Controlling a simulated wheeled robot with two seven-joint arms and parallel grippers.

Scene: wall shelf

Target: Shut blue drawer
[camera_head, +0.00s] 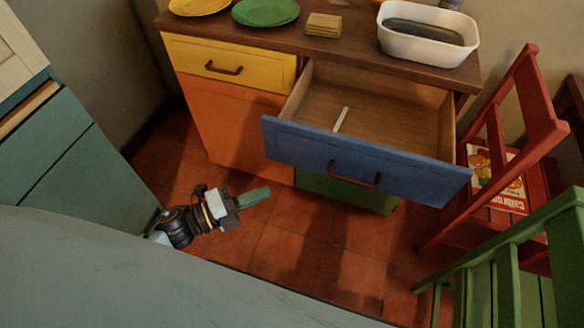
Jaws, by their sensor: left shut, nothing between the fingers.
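The blue drawer (398,172) is pulled out of the cabinet, and its wooden inside shows from above. Its dark handle (354,175) is on the middle of the blue front. A small white stick-like thing (342,119) lies inside the drawer. My left gripper (256,196) is shut and empty, in front of the cabinet and to the left of the drawer handle. It appears apart from the drawer front. My right gripper is not in view.
A yellow drawer (226,63) is shut beside it. Plates, sponges and a white basin (428,32) sit on the counter. A red chair (500,150) and a green chair (520,270) stand at the right. Teal cabinets (65,160) are at the left. Tiled floor (290,255) is clear ahead.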

